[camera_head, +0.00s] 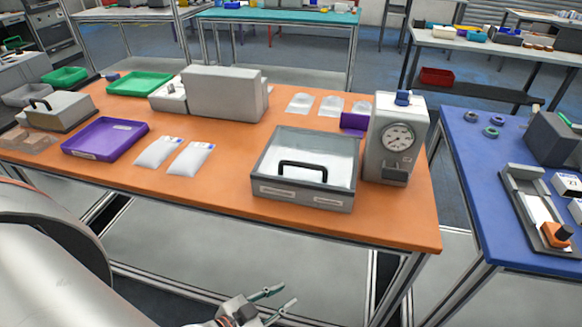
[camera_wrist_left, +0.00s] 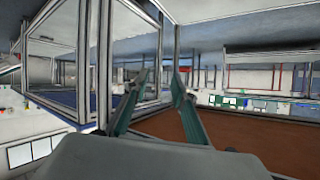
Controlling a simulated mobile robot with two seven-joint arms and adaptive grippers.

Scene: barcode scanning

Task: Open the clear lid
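A grey box (camera_head: 303,205) with a clear lid (camera_head: 318,146) stands on the orange table, right of the middle in the head view. The lid lies shut over the box, and pale contents show through it. A black handle (camera_head: 303,166) stands at the lid's front. My left gripper (camera_head: 287,295) is low in front of the table, below and apart from the box. Its two greenish fingers are apart with nothing between them; they also show in the left wrist view (camera_wrist_left: 160,78). The box cannot be made out there. My right gripper is not in view.
A grey device with a dial (camera_head: 398,150) stands close to the box's right side. White packets (camera_head: 188,159) and a purple tray (camera_head: 104,138) lie to the left. A grey block (camera_head: 222,95) stands behind. The orange table's front edge (camera_head: 200,203) lies between my left gripper and the box.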

